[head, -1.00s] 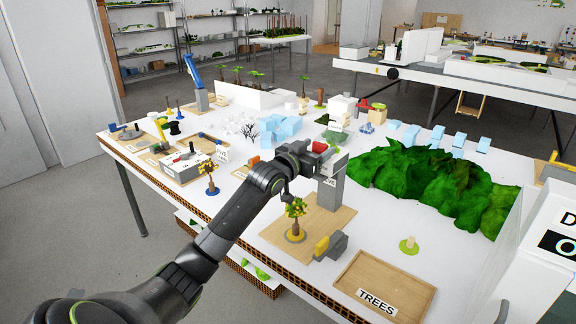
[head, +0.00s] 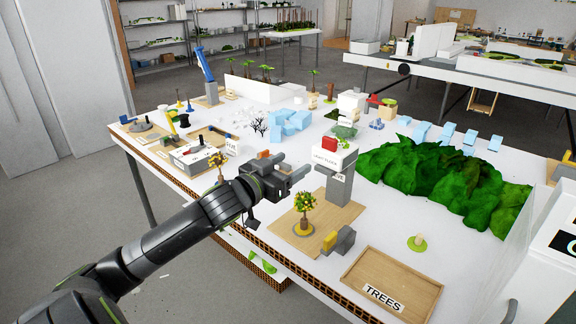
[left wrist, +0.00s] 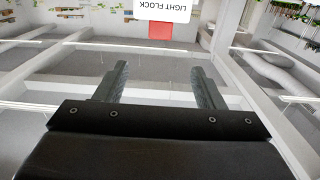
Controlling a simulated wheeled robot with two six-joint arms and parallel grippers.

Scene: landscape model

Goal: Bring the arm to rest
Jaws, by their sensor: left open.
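My left gripper (head: 298,172) is open and empty above the white table (head: 385,228), and its arm comes in from the lower left. Its two fingers also show apart in the left wrist view (left wrist: 160,85), with nothing between them. The white box also shows beyond the fingers in the left wrist view (left wrist: 165,10). My right gripper is not in view.
A small yellow-green tree (head: 304,208) stands on a wooden board in front of the post. A wooden tray (head: 390,285) marked "TREES" lies at the front right. A green hill (head: 440,180) fills the right side. Small models crowd the table's left part.

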